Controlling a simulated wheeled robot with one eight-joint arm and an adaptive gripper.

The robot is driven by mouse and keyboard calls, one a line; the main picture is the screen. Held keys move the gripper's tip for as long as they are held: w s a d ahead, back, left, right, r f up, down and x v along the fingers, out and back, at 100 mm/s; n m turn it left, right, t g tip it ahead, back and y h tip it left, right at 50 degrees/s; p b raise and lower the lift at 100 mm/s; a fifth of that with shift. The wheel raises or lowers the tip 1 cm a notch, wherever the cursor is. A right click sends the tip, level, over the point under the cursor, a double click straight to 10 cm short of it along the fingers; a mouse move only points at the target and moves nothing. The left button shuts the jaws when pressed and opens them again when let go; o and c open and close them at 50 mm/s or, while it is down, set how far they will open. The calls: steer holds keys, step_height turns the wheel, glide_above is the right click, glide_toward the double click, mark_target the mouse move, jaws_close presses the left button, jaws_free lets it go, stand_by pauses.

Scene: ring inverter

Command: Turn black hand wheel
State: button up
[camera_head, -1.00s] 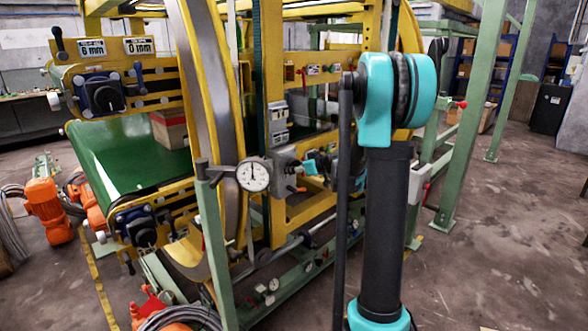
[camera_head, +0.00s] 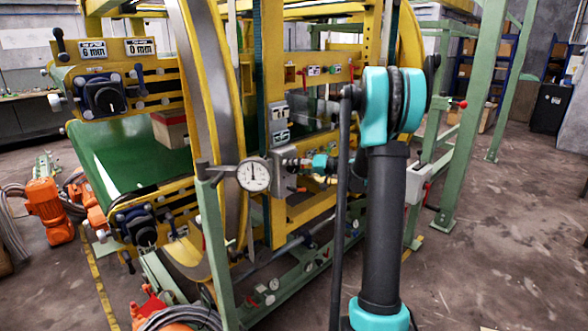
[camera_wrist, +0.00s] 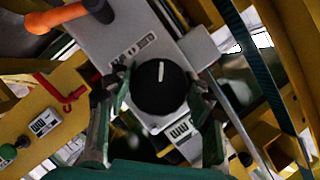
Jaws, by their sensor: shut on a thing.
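The black hand wheel (camera_wrist: 158,92) is a round black knob with a white line, on a grey plate (camera_wrist: 125,35) in the wrist view. The line points almost straight up in that picture. My gripper (camera_wrist: 160,98) has one finger on each side of the wheel and is shut on it. In the head view, a teal part of my arm's end (camera_head: 320,163) shows beside the grey box (camera_head: 286,160) on the yellow machine frame. I cannot make out the wheel or the fingers there.
An orange-and-black handle (camera_wrist: 70,15) sits at the upper left of the wrist view, near the plate. A dial gauge (camera_head: 253,174) stands on a green post left of my arm. Yellow beams surround the work spot. Open floor (camera_head: 500,240) lies to the right.

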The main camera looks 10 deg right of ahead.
steer(key=m+y, duration=0.2)
steer(key=m, duration=0.1)
steer(key=shift+m, duration=0.3)
steer(key=m+y, duration=0.1)
steer(key=m, duration=0.3)
steer(key=shift+r+m+t+y, duration=0.1)
steer(key=shift+m+t+y, duration=0.3)
steer(key=m+t, duration=0.1)
steer(key=m, duration=0.3)
steer(key=shift+m+t+y, duration=0.4)
steer(key=shift+w+r+m+t, duration=0.1)
steer(key=shift+m+t, duration=0.45)
steer(key=shift+m, duration=0.85)
steer(key=shift+m+t, duration=0.55)
steer(key=shift+m, duration=0.85)
steer(key=shift+d, duration=0.1)
steer(key=o, duration=1.2)
steer(key=v, duration=1.2)
